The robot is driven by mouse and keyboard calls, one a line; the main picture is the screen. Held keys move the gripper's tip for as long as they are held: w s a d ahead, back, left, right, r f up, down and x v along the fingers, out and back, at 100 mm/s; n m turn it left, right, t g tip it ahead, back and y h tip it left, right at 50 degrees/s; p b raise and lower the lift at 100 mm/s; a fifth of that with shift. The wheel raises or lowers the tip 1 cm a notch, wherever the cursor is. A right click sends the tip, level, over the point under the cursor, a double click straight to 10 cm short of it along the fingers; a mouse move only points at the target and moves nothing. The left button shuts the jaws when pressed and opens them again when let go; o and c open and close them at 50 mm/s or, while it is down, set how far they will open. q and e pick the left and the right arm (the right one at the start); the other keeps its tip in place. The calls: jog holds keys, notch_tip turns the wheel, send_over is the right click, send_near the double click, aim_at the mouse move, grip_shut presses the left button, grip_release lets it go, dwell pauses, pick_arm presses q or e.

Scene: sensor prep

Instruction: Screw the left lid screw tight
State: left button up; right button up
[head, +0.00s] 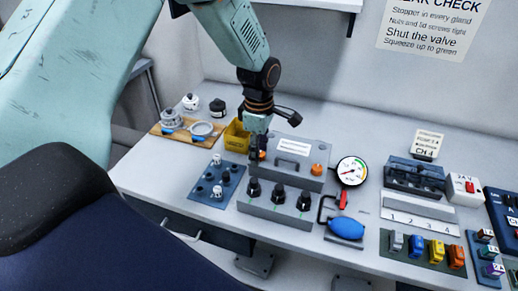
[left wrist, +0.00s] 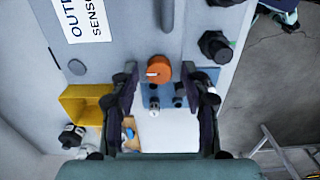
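The grey box (head: 292,180) stands on the bench with a labelled lid and a dark handle. An orange lid screw (head: 317,169) shows at the lid's right end. The left lid screw is mostly hidden behind my left gripper (head: 257,150) in the head view. In the left wrist view an orange screw with a pale mark (left wrist: 158,69) lies between the spread fingers of my left gripper (left wrist: 166,82). The fingers show gaps on both sides of it, and I cannot tell how far above it they are. My right gripper is out of view.
Black glands (head: 279,195) line the box's front. A blue plate with small fittings (head: 215,184) and a yellow bin (head: 237,136) are close on the left. A gauge (head: 351,171), red-handled valve (head: 341,200) and blue bulb (head: 346,229) stand on the right.

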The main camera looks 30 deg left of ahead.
pick_arm(q)
jog(key=shift+w+f, duration=0.1)
jog(key=c, duration=0.3)
jog(key=shift+d, duration=0.15)
jog(key=c, duration=0.3)
grip_shut()
